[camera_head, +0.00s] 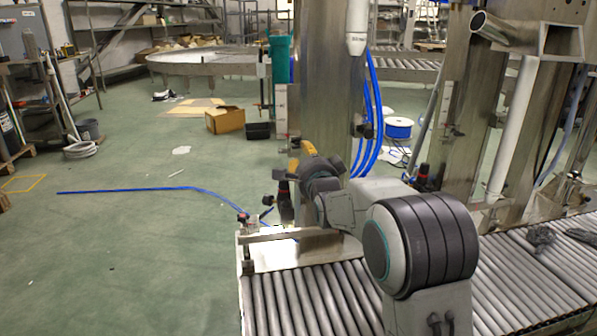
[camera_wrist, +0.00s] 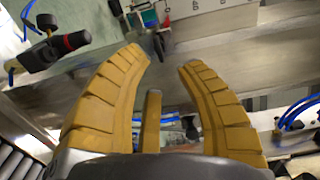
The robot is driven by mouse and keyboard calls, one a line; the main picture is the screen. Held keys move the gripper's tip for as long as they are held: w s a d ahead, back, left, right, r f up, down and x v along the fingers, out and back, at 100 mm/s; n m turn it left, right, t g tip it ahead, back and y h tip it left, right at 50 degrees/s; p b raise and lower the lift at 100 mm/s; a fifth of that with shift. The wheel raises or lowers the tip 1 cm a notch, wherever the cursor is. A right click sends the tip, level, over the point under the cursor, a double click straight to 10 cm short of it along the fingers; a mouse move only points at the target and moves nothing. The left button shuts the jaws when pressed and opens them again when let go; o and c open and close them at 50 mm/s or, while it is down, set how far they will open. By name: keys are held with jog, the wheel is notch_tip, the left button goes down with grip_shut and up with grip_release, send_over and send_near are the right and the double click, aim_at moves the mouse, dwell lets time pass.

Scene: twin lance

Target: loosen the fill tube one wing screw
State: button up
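In the head view my gripper (camera_head: 305,155) is partly hidden by my arm, in front of the steel column (camera_head: 335,80). The screw cannot be made out there.
Blue tubes (camera_wrist: 300,108) are at right. In the head view, a roller conveyor (camera_head: 310,300) runs below my arm, and blue hoses (camera_head: 375,120) hang beside the column. Green floor (camera_head: 120,250) is open at left.

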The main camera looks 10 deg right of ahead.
aim_at(299, 147)
jog(key=shift+w+p, duration=0.85)
jog(key=shift+w, duration=0.7)
jog(key=shift+w+f+p, duration=0.1)
jog(key=shift+w+p, duration=1.55)
jog(key=shift+w, duration=0.3)
grip_shut()
